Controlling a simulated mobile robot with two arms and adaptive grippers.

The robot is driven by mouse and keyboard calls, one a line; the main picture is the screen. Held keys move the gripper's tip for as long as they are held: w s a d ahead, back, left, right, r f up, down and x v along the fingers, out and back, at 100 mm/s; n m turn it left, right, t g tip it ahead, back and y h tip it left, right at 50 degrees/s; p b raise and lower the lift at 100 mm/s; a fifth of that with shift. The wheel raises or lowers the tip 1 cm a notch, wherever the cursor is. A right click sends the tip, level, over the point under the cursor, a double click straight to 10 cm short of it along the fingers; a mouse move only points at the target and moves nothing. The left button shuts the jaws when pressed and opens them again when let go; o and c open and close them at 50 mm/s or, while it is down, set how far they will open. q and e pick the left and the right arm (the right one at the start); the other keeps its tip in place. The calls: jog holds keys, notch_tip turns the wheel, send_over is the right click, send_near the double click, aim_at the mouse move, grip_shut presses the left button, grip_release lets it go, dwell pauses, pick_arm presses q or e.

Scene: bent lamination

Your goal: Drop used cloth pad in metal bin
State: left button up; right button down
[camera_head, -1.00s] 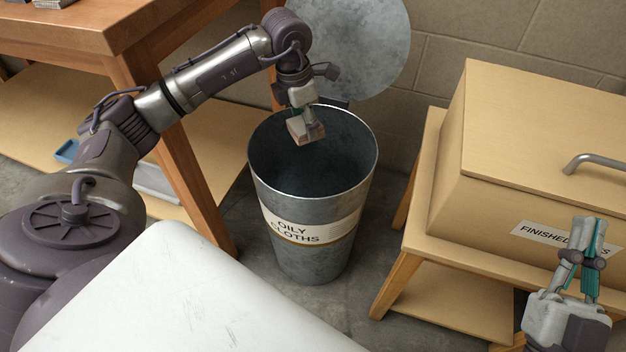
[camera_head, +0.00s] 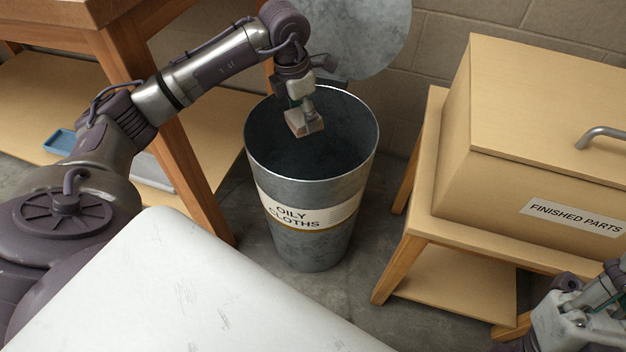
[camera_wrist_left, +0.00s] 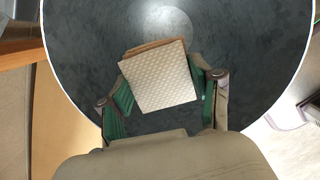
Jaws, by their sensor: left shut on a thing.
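The metal bin (camera_head: 312,248) is a round galvanised bin labelled "OILY CLOTHS", standing on the floor with its round lid (camera_head: 372,40) raised behind it. My left gripper (camera_head: 306,110) is over the bin's mouth, shut on the cloth pad (camera_head: 303,124). The pad is a small beige, square block. In the left wrist view the pad (camera_wrist_left: 158,80) shows a textured pale face and a brown edge, between green-lined fingers, with the dark bin interior around and beneath it. My right gripper (camera_head: 602,292) is partly cut off at the lower right, and its fingertips are unclear.
A wooden bench with a lower shelf (camera_head: 205,120) stands left of the bin. A wooden box (camera_head: 500,165) labelled "FINISHED PARTS" sits on a low stand to the right. A white surface (camera_head: 180,290) fills the front. A blue tray (camera_head: 60,141) lies on the shelf.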

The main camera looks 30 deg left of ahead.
pick_arm(q)
jog(key=o, duration=1.1)
jog(key=shift+c, duration=0.2)
jog(key=shift+r, duration=0.1)
jog(key=r, duration=0.5)
jog(key=s+r, duration=0.1)
jog(key=r, duration=0.1)
jog(key=shift+a+r, duration=0.15)
jog(key=shift+a, duration=0.1)
jog(key=shift+s, duration=0.1)
